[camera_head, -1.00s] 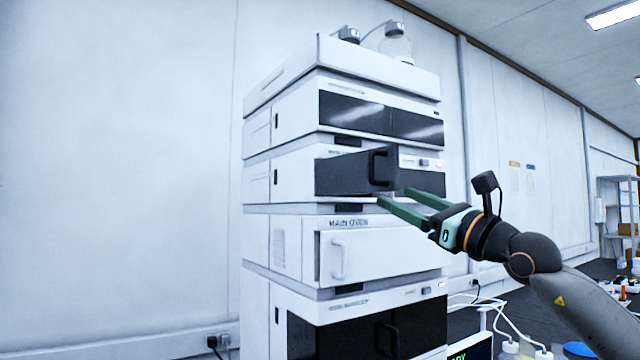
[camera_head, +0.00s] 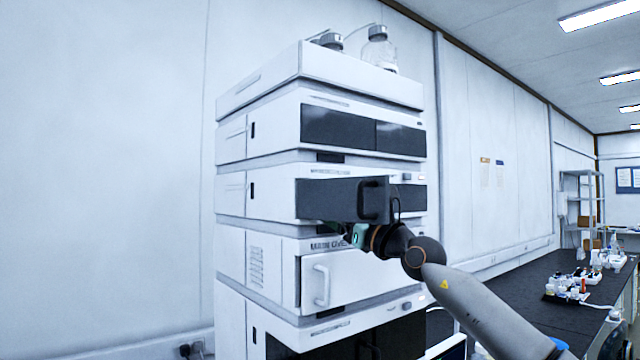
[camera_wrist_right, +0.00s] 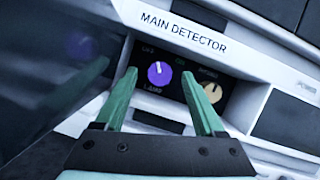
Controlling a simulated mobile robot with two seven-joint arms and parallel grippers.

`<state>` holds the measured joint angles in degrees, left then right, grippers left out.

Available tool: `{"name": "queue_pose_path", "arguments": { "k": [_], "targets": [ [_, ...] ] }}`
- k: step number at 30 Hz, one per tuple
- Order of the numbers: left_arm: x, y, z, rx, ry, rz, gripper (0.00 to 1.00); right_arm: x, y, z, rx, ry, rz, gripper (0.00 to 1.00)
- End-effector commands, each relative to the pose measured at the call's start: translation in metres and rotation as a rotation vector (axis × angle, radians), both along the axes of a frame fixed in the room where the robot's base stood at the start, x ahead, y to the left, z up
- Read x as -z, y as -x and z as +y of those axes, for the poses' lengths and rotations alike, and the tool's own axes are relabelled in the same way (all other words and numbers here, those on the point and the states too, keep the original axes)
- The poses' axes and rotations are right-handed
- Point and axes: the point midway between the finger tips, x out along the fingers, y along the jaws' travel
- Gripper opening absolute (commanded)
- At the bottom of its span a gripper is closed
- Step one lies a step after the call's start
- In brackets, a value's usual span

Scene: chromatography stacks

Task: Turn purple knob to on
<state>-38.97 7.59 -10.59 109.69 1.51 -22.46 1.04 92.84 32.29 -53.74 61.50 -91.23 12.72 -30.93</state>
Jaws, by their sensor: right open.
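The purple knob (camera_wrist_right: 159,74) sits on a dark panel under the words MAIN DETECTOR in the right wrist view. Its pale pointer mark points roughly upward; the small print around it is too blurred to read surely. My right gripper (camera_wrist_right: 159,90) is open, its green fingers either side of the knob in that view. I cannot tell whether they touch it. In the head view my right gripper (camera_head: 340,231) is partly hidden below and behind the open dark door (camera_head: 335,199) of the detector unit, and the knob is hidden. My left gripper is not in view.
A yellowish knob (camera_wrist_right: 212,92) lies just right of the purple one, close to my right finger. The oven unit (camera_head: 350,280) with a white handle is below. Bottles (camera_head: 379,50) stand on top of the stack. A dark bench (camera_head: 520,285) extends at right.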

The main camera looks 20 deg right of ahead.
Motion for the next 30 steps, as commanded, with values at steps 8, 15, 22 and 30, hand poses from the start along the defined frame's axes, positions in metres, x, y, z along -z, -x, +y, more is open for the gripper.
{"name": "queue_pose_path", "arguments": {
  "k": [8, 15, 22, 30],
  "targets": [
    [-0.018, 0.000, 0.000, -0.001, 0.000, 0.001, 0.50, -0.010, -0.019, 0.010, 0.000, -0.003, 0.001, 0.71],
    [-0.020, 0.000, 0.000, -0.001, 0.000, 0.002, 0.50, -0.010, -0.024, 0.013, 0.000, 0.000, 0.000, 0.71],
    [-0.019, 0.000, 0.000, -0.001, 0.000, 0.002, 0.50, -0.010, -0.023, 0.013, 0.000, 0.000, 0.000, 0.70],
    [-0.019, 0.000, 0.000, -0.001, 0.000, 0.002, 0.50, -0.010, -0.023, 0.013, 0.000, 0.000, 0.000, 0.40]
  ]
}}
